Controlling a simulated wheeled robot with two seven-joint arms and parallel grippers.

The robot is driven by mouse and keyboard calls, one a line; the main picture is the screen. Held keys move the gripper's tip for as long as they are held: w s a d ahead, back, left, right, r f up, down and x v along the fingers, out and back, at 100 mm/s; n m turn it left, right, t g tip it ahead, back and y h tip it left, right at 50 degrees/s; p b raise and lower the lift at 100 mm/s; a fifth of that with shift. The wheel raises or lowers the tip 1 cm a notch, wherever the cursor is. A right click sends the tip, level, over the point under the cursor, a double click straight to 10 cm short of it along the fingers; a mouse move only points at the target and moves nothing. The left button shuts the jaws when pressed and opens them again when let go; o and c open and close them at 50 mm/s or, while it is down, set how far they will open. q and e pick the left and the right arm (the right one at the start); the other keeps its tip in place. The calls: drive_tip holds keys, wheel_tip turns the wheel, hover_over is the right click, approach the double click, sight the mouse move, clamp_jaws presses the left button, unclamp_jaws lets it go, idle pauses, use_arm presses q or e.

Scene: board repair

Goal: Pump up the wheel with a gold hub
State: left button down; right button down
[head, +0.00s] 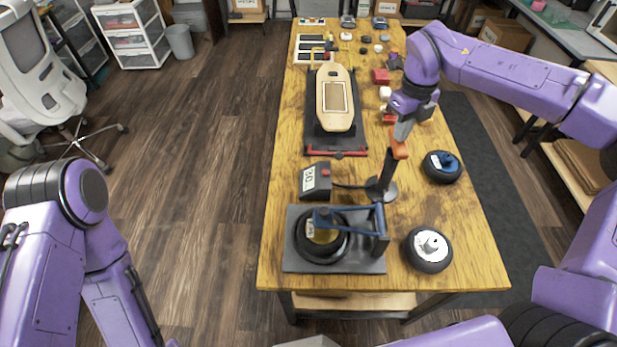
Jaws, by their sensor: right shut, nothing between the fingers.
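The wheel with a gold hub (308,249) lies flat in a grey fixture (293,264) near the table's front edge. A blue clamp arm (345,219) crosses over it and partly hides the hub. A dark box with a red button and a small display (316,180) stands just behind the fixture; I cannot read its digits surely. The pump (379,188), with a round dark base and an orange handle (399,149), stands right of the box. My right gripper (402,132) is shut and empty, right above the orange handle; I cannot tell whether they touch. My left gripper is out of view.
A blue-hubbed wheel (442,167) and a white-hubbed wheel (429,249) lie on the table's right side. A wooden board (336,92) rests on a black stand (315,143) in the middle. Small parts and trays are at the back. The front right corner is clear.

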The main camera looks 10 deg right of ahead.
drive_tip(key=shift+f, duration=0.7)
wheel_tip(320, 180, up, 8)
drive_tip(key=p, duration=0.6)
drive_tip(key=shift+f, duration=0.15)
drive_tip(key=shift+p, duration=0.3)
wheel_tip(320, 180, up, 5)
drive_tip(key=p, duration=0.4)
